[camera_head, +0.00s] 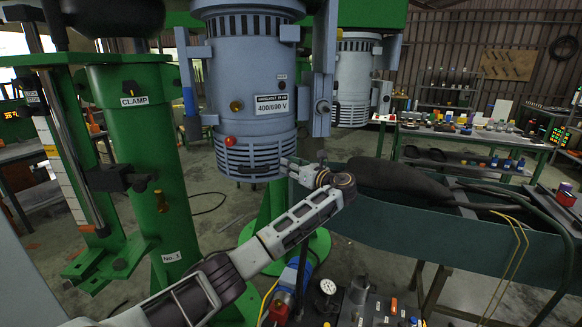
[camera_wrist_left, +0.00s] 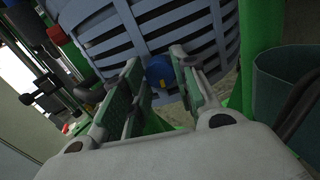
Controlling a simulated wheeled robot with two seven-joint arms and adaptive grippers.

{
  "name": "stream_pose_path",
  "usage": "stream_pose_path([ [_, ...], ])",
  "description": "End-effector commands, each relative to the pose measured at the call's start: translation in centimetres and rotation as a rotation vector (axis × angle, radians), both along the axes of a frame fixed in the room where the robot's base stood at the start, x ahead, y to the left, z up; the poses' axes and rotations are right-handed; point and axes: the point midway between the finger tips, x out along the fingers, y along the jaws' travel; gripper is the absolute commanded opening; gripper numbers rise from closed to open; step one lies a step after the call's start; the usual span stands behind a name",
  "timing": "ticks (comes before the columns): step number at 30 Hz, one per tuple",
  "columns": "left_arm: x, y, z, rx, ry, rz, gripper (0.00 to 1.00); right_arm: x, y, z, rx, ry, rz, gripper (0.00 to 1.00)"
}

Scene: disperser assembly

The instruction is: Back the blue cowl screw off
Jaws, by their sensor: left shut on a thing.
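The blue cowl screw (camera_wrist_left: 159,72) sits on the slatted cowl (camera_wrist_left: 150,35) in the left wrist view, between the two fingers of my left gripper (camera_wrist_left: 157,60). In the head view my left gripper (camera_head: 287,167) reaches the lower right side of the blue-grey motor (camera_head: 250,60), at the slatted cowl (camera_head: 252,158). The screw is hidden there behind the fingers. My right gripper is out of view.
A green clamp column (camera_head: 150,180) stands to the left. A dark green trough (camera_head: 440,225) with a black shape lies to the right of my wrist. Below is a panel with a gauge (camera_head: 327,287). A second motor (camera_head: 356,80) and a parts bench (camera_head: 470,134) are behind.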

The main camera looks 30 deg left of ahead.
Motion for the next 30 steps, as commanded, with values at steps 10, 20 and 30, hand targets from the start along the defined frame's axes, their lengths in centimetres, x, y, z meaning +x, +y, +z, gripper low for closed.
stream_pose_path([
  [10,0.0,-0.1,0.0,-0.024,-0.058,-0.001,0.05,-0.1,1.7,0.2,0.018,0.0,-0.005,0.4],
  [20,0.0,-0.1,0.0,-0.094,-0.231,-0.001,0.05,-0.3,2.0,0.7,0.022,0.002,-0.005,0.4],
  [30,0.0,-0.1,-0.1,-0.193,-0.481,-0.001,0.05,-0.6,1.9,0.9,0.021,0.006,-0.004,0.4],
])
